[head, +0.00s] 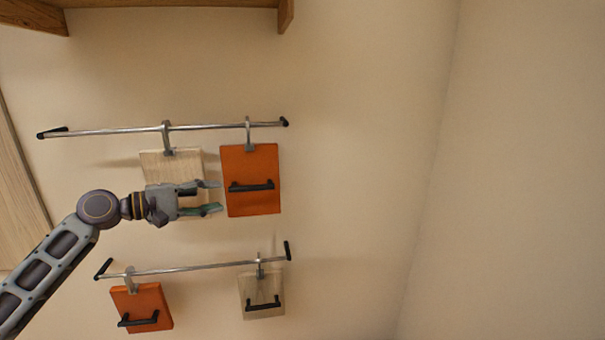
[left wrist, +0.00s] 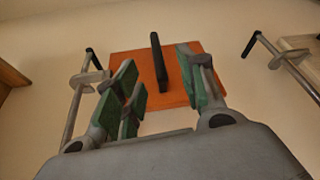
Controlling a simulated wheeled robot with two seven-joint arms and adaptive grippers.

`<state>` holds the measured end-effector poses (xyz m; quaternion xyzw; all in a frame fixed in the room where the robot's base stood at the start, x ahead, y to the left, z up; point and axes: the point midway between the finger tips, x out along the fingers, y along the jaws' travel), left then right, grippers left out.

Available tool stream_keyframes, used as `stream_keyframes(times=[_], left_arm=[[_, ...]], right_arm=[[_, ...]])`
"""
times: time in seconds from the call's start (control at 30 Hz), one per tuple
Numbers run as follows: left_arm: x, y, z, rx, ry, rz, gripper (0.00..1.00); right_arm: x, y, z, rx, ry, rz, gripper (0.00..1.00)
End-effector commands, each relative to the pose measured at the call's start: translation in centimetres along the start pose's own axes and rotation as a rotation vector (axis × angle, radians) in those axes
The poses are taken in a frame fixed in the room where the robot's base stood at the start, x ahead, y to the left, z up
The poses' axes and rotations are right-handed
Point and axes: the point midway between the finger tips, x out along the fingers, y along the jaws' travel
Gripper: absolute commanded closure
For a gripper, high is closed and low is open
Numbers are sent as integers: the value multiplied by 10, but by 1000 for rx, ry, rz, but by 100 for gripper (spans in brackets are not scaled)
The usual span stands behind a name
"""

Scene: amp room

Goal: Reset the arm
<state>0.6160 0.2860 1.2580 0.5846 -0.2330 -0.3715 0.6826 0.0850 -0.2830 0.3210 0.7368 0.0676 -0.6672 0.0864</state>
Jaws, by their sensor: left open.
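My left gripper (head: 212,197) is open and empty in the head view, with its fingers pointing right. It is in front of a pale wooden board (head: 158,163) on the upper rail and partly hides it. The fingertips are just left of an orange board (head: 262,160) with a black handle (head: 251,186). In the left wrist view the open fingers (left wrist: 160,88) show on either side of the orange board's black handle (left wrist: 158,62), apart from it as far as I can tell. The orange board (left wrist: 128,65) is behind them. My right gripper is not in view.
The upper metal rail (head: 100,131) and the lower rail (head: 200,267) run along the wall. A second orange board (head: 150,300) and a second pale board (head: 260,283) hang from the lower rail. A wooden shelf (head: 170,3) is at the top. The wall on the right is bare.

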Motion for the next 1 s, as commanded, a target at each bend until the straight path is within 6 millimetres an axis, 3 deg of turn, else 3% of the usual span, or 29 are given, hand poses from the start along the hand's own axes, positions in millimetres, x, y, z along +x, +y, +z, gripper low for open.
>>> stream_keyframes(times=[0.17,0.5,0.8,1.0], left_arm=[[14,-39,7,63,-5,-64,60],[42,-157,32,299,-23,-265,60],[51,-251,59,506,-53,-439,60],[48,-302,78,635,-73,-547,60]], right_arm=[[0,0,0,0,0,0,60],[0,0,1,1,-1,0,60],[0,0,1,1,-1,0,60],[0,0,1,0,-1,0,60]])
